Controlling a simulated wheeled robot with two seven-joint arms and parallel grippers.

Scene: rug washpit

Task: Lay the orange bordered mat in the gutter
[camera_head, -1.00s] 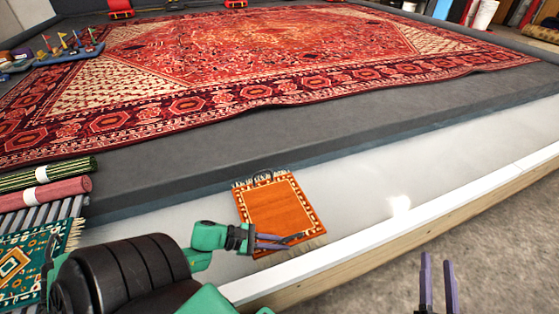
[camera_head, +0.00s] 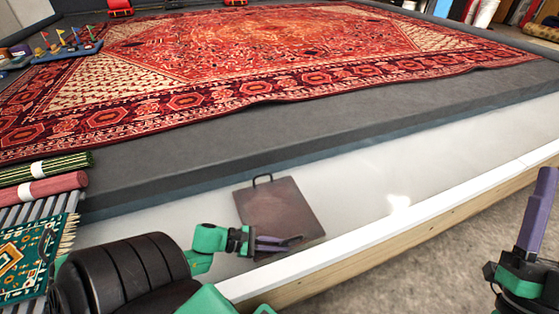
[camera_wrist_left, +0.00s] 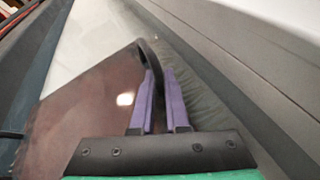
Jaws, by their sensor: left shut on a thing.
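I see no orange bordered mat in either view now. A flat brown square plate (camera_head: 280,208) with a dark loop handle (camera_head: 262,178) at its far edge lies in the pale gutter strip (camera_head: 370,180), where the mat was. My left gripper (camera_head: 298,240) is at the plate's near edge. In the left wrist view the plate (camera_wrist_left: 95,110) fills the left side, and the purple fingers (camera_wrist_left: 153,100) are shut on a dark curved handle (camera_wrist_left: 148,55). My right gripper (camera_head: 540,210) is at the right edge, away from the plate; its finger gap does not show.
A white curb (camera_head: 400,225) with a wooden side bounds the strip in front. A large red patterned rug (camera_head: 260,60) lies on the dark floor behind. Rolled mats (camera_head: 45,188) and a green patterned mat (camera_head: 35,250) are at left. The strip right of the plate is clear.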

